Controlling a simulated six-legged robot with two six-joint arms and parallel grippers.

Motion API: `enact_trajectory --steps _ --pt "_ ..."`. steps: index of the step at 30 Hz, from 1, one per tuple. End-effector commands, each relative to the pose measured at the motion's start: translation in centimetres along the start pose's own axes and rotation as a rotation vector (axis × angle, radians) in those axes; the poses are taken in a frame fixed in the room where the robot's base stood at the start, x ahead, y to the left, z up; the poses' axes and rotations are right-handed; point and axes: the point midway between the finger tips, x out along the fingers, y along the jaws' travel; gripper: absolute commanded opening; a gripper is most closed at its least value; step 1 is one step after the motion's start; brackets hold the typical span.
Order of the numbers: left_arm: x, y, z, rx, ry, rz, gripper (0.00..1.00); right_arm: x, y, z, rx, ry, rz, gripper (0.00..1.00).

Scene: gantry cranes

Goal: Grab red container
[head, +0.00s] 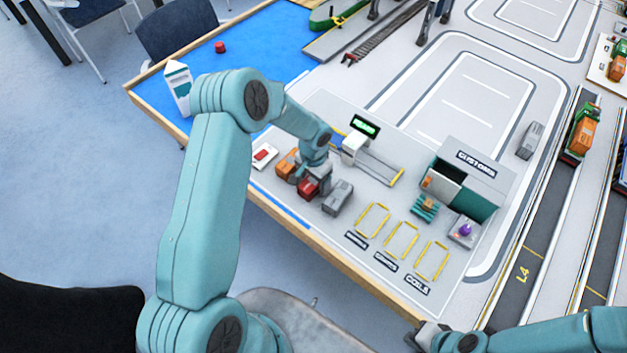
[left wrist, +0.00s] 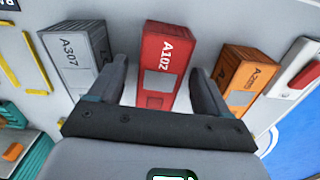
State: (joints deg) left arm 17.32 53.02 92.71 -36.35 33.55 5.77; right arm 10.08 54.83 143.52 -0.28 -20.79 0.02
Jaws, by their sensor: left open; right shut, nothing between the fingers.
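The red container (head: 307,189), marked A102, stands in a row between an orange container (head: 286,165) and a grey container (head: 338,198). My left gripper (head: 316,170) is over the red container, partly hiding it in the head view. In the left wrist view my left gripper (left wrist: 162,82) is open, with one finger on each side of the near end of the red container (left wrist: 168,50). I cannot tell whether the fingers touch it. The grey container (left wrist: 80,52), marked A307, and the orange container (left wrist: 240,72) flank it. My right gripper (head: 427,335) is shut and empty at the table's front edge.
A red button on a white base (head: 263,155) is left of the orange container. A scale with a green display (head: 364,127) stands behind the row. The customs shed (head: 470,178) and yellow-outlined bays (head: 402,240) are to the right. The table's wooden edge (head: 330,258) runs in front.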

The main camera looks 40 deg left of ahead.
Motion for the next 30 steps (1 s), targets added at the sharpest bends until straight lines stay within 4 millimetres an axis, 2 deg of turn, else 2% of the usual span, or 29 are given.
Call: enact_trajectory --steps 3,9,11,12,15,25,30 --pt "0.8 0.0 0.0 0.000 0.000 0.000 0.78 -0.2 -0.1 0.0 0.000 0.000 0.000 0.00" --pt "0.9 0.0 0.0 0.000 0.001 0.000 0.78 -0.1 -0.1 0.0 0.000 0.000 0.000 0.00" --pt "0.9 0.0 0.0 0.000 0.001 0.000 0.58 -0.1 -0.1 0.0 0.000 0.000 0.000 0.00" --pt "0.9 0.0 0.0 0.000 0.001 0.000 0.45 -0.1 -0.1 0.0 0.000 -0.001 0.000 0.00" --pt "0.9 0.0 0.0 0.000 0.001 0.000 0.19 -0.1 -0.1 0.0 0.000 -0.001 0.000 0.00" --pt "0.6 0.0 0.0 0.000 0.001 0.000 0.19 0.0 0.0 0.0 0.000 0.000 0.000 0.00" --pt "-1.4 -0.1 -0.1 0.000 0.005 -0.002 0.19 0.4 0.1 0.0 0.000 0.000 0.000 0.00"
